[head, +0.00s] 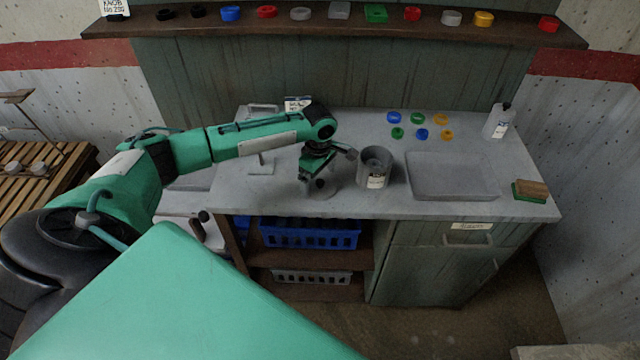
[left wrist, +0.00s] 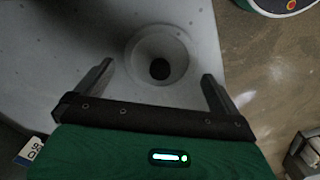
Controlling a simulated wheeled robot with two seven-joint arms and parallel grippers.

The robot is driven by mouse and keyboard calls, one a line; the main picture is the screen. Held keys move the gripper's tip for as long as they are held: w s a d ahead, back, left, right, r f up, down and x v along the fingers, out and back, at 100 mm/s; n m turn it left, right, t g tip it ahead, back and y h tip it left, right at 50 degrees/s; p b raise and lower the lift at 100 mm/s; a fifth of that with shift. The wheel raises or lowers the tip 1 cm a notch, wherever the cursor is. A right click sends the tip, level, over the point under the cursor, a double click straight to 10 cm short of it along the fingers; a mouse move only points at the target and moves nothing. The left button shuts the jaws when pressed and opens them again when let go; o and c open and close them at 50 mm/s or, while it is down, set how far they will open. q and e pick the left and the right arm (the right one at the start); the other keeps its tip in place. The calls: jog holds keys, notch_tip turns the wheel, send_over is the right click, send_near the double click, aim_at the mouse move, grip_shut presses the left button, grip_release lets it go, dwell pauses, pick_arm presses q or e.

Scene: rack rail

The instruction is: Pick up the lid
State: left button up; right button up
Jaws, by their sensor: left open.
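The lid seems to be a round grey piece with a dark centre (left wrist: 158,66), lying on the pale grey surface in the left wrist view. My left gripper (left wrist: 157,82) is open, with one finger towards each side of this round piece and nothing held. In the head view my left gripper (head: 320,187) points down low over the counter, left of an open grey canister (head: 375,170) with a label. The arm and gripper largely hide the round piece there. Whether the fingers touch it I cannot tell. My right gripper is not in view.
On the counter (head: 420,208), a shallow grey tray (head: 450,178) lies right of the canister. Several coloured rings lie behind it. A white bottle (head: 498,121) and a green-and-brown block (head: 530,191) are at the right. A label card (head: 298,103) stands behind my arm.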

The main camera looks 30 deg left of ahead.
pick_arm(q)
jog(key=shift+f, duration=0.9)
jog(key=shift+c, duration=0.4)
jog(key=c, duration=0.7)
jog(key=shift+c, duration=0.3)
jog(key=shift+r, duration=0.15)
